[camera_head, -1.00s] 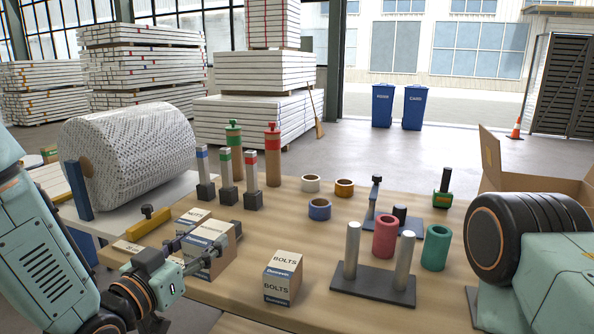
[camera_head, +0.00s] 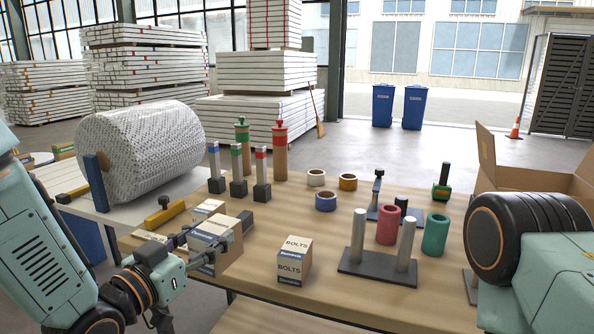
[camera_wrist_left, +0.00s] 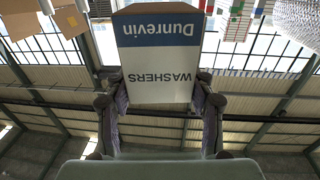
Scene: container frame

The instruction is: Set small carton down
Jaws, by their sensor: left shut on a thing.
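My left gripper (camera_head: 190,246) comes in from the left and is shut on a small carton (camera_head: 208,243) near the table's front left edge. In the left wrist view, the carton (camera_wrist_left: 158,60) sits between both fingers, its white and blue face reading "Dunrevin" and "WASHERS" upside down. I cannot tell whether its base touches the table (camera_head: 330,300). A similar carton marked "BOLTS" (camera_head: 294,262) stands upright to its right, apart from it. Another carton (camera_head: 207,208) is partly hidden behind the held one. My right gripper is out of view.
Several colour-banded posts (camera_head: 238,170) stand behind the cartons. Tape rolls (camera_head: 326,201), a two-post stand (camera_head: 380,264) and red (camera_head: 388,225) and green (camera_head: 435,235) cylinders are to the right. A large wrapped roll (camera_head: 150,150) lies at left. Bare wood lies between the two front cartons.

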